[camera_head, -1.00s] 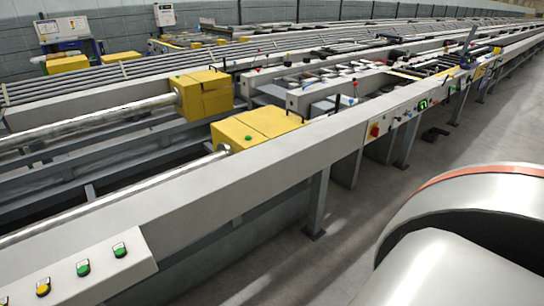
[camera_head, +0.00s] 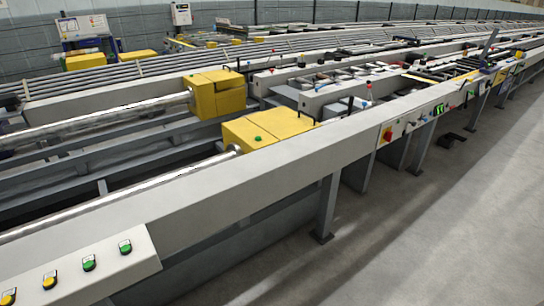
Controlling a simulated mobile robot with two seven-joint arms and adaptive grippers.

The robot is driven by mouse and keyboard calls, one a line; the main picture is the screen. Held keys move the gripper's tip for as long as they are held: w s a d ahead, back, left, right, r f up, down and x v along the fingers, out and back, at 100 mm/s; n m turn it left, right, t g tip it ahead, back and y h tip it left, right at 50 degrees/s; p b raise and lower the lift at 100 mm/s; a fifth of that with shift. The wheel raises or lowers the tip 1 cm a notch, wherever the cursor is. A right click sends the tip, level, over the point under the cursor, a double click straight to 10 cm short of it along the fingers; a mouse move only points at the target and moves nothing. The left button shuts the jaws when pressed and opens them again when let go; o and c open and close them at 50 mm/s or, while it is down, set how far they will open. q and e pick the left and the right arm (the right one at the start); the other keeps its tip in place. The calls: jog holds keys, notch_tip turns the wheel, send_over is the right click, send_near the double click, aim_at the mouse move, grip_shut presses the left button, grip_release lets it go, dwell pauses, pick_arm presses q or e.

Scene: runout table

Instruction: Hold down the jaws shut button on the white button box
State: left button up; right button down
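The white button box (camera_head: 108,278) sits at the lower left, on the near side of the long grey table beam (camera_head: 225,190). Its sloped face carries a row of yellow and green buttons and runs out of the picture at the left. Two green buttons are at its right end, the outer one (camera_head: 125,247) and the inner one (camera_head: 89,263). Two yellow buttons follow to the left, one (camera_head: 50,280) whole and one (camera_head: 8,297) near the picture edge. I cannot read any label, so I cannot tell which is jaws shut. Neither gripper is in view.
Yellow blocks (camera_head: 215,94) and (camera_head: 268,126) stand on the table at the ends of long metal bars. A control panel with a red knob (camera_head: 387,135) is farther along the near beam. The grey floor (camera_head: 400,240) at the lower right is clear.

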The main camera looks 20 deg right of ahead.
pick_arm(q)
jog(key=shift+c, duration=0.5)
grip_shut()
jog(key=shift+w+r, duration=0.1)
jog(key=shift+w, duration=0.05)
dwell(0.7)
